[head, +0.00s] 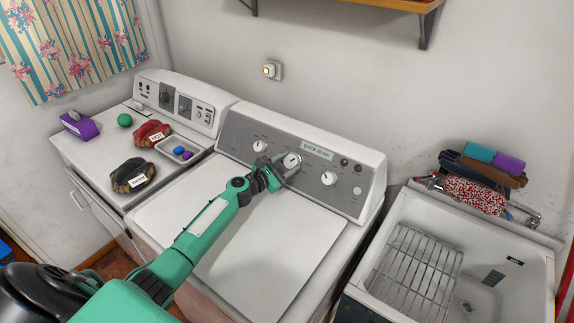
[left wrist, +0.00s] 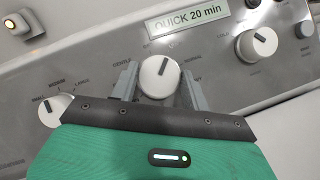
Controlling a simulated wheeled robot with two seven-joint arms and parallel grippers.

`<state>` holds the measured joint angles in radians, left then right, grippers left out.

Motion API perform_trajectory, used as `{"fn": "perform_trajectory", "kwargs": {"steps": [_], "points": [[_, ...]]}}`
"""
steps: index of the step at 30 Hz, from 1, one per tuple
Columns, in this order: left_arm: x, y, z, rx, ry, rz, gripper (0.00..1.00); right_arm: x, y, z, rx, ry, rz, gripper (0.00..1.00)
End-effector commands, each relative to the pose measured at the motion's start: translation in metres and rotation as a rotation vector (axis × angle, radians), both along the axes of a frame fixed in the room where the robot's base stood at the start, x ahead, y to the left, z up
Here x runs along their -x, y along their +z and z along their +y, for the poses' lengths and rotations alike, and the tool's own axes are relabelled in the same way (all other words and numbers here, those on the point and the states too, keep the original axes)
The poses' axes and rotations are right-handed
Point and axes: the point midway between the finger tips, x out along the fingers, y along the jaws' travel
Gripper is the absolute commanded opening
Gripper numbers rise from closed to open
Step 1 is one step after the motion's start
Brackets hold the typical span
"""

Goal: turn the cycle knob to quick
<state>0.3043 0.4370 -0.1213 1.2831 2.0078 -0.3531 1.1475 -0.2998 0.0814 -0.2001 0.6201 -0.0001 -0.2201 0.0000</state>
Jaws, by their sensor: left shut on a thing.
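The cycle knob (head: 292,160) is the middle white dial on the washer's grey control panel. In the left wrist view the knob (left wrist: 156,80) sits between my left gripper's two grey fingers. My left gripper (head: 283,166) is shut on it, one finger at each side. The knob's dark pointer mark points up and slightly right. A label at its left seems to read "GENTLE" and one at its right "NORMAL"; the labels above are partly hidden. My right gripper is not in view.
Other white knobs stand on the panel at left (head: 260,146) and right (head: 328,178). A dryer (head: 75,150) with several items on it is at the left. A utility tub (head: 393,235) with a wire rack is at the right. The washer lid (head: 270,240) is clear.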

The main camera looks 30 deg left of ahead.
Motion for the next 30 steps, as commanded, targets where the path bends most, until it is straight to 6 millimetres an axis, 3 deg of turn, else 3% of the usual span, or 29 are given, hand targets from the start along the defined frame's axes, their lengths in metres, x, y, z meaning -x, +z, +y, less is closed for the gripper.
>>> {"fn": "perform_trajectory", "kwargs": {"steps": [6,7,9,10,22,30], "points": [[0.000,-0.001,0.000,0.000,0.000,0.001,0.24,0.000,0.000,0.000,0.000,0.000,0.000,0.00],[0.000,-0.001,0.000,0.000,0.000,0.001,0.53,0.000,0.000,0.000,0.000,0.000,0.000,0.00],[0.000,-0.001,0.000,0.000,0.000,0.001,0.66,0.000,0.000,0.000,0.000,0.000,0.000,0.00],[0.000,-0.001,0.000,0.001,0.000,0.001,0.68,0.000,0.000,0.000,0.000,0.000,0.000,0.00],[0.007,-0.001,0.003,0.000,0.001,0.000,0.68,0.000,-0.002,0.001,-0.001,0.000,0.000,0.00],[0.046,-0.003,0.016,-0.002,0.001,0.002,0.68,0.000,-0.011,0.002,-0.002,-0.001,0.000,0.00]]}}
